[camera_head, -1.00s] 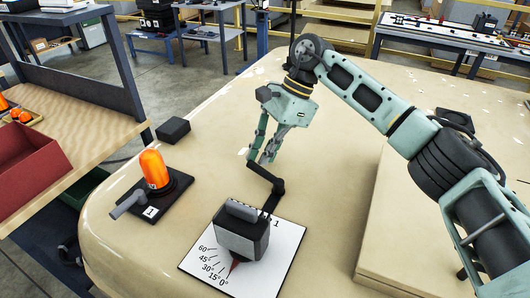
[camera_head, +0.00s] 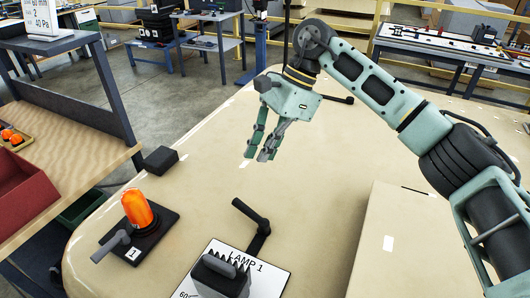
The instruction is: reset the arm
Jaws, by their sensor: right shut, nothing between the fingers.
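My right gripper (camera_head: 257,157) is shut and empty, pointing down above the beige surface. Its arm comes in from the right. Below it, a black lever (camera_head: 254,226) stands up beside a dark grey box (camera_head: 218,278); the fingertips appear apart from its upper end. The box sits on a white card (camera_head: 274,279) marked "LAMP 1", cut off by the bottom edge. An orange lamp (camera_head: 137,207) stands on a black base (camera_head: 156,242) labelled 1, with a grey handle at its left. My left gripper is not in view.
The beige surface (camera_head: 320,190) is clear around the gripper. A small black block (camera_head: 160,160) lies near its left edge. A raised beige panel (camera_head: 420,250) is at right. A wooden bench (camera_head: 75,150) with a red bin (camera_head: 22,195) stands at far left.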

